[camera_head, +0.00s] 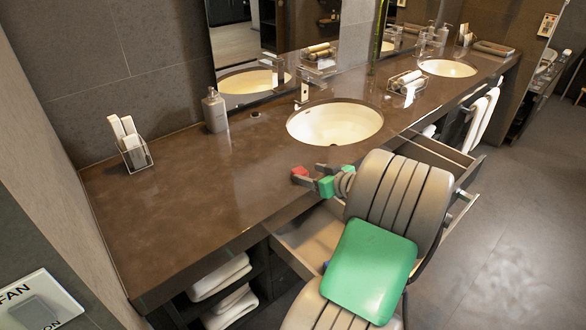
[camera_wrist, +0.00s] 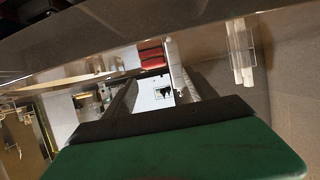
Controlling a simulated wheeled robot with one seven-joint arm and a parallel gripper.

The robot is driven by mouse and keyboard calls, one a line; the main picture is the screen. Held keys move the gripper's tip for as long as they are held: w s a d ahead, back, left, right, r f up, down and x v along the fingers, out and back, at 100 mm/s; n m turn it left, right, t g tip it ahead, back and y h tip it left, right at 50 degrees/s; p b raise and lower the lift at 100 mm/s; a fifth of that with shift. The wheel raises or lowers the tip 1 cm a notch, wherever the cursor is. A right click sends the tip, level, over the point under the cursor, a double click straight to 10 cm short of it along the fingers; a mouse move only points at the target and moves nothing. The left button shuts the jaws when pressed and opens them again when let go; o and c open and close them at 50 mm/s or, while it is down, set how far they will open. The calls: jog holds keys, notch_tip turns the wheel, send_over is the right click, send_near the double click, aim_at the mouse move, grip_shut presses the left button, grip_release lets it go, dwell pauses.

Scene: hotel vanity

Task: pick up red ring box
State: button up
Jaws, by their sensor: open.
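The red ring box (camera_head: 299,172) is a small red block on the brown counter, near its front edge and below the left basin. My gripper (camera_head: 310,179) is at the counter's front edge, low over the top, with its dark fingers pointing left toward the box. In the wrist view the red ring box (camera_wrist: 152,57) shows just past the fingertips, roughly in line with the gap of my gripper (camera_wrist: 160,82). The fingers are apart with nothing held between them. The fingers partly hide the box in the head view, and I cannot tell whether they touch it.
The left basin (camera_head: 335,123) is behind the box. A soap bottle (camera_head: 214,111) and a towel holder (camera_head: 135,155) stand farther left. An open drawer (camera_head: 308,240) juts out under my arm. The counter (camera_head: 190,190) left of the box is clear.

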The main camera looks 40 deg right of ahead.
aim_at(301, 172)
jog(key=x, duration=0.3)
jog(key=f+p+x, duration=0.1)
jog(key=x, duration=0.1)
jog(key=shift+w+d, duration=0.1)
jog(key=shift+d, duration=0.35)
jog(key=shift+c, duration=0.5)
grip_shut()
